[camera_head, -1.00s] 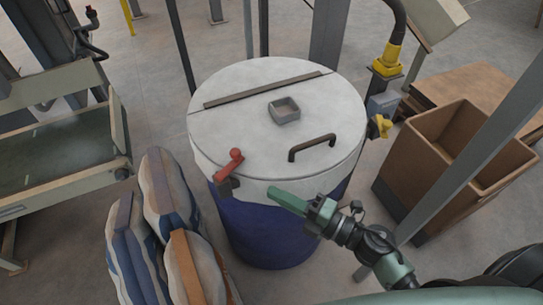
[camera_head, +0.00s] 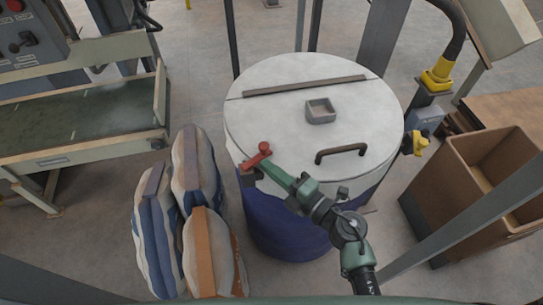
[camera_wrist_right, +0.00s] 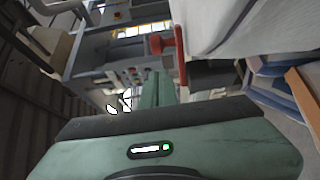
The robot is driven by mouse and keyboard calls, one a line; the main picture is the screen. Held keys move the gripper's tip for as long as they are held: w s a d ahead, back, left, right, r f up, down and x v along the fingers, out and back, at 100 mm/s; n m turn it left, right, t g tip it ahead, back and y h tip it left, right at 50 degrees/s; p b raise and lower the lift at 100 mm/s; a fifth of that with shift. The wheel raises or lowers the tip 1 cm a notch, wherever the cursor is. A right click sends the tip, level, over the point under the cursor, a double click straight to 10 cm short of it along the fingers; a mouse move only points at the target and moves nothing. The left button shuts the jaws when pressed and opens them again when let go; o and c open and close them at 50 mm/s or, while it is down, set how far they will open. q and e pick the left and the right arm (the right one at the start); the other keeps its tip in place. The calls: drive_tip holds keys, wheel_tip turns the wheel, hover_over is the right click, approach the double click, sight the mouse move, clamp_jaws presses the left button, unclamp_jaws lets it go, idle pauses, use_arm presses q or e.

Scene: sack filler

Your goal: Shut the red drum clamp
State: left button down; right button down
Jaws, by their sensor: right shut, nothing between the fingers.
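The red drum clamp (camera_head: 257,154) is a red lever with a rounded knob on a dark bracket, at the front left rim of the drum's white lid. The drum (camera_head: 285,228) has a dark blue body. My right gripper (camera_head: 271,168) is shut and empty, its green fingertips right at the near end of the red lever. In the right wrist view the red lever (camera_wrist_right: 180,55) stands just right of the closed fingers (camera_wrist_right: 157,88). I cannot tell whether they touch. My left gripper is not in view.
The lid carries a dark handle (camera_head: 341,152) and a small square port (camera_head: 320,111). Filled sacks (camera_head: 196,185) stand left of the drum. A brown open bin (camera_head: 440,205) stands right, behind a slanted grey post. A yellow knob (camera_head: 416,143) sits by the right rim.

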drive_tip(key=shift+w+d, duration=0.1)
drive_tip(key=shift+w, duration=1.2)
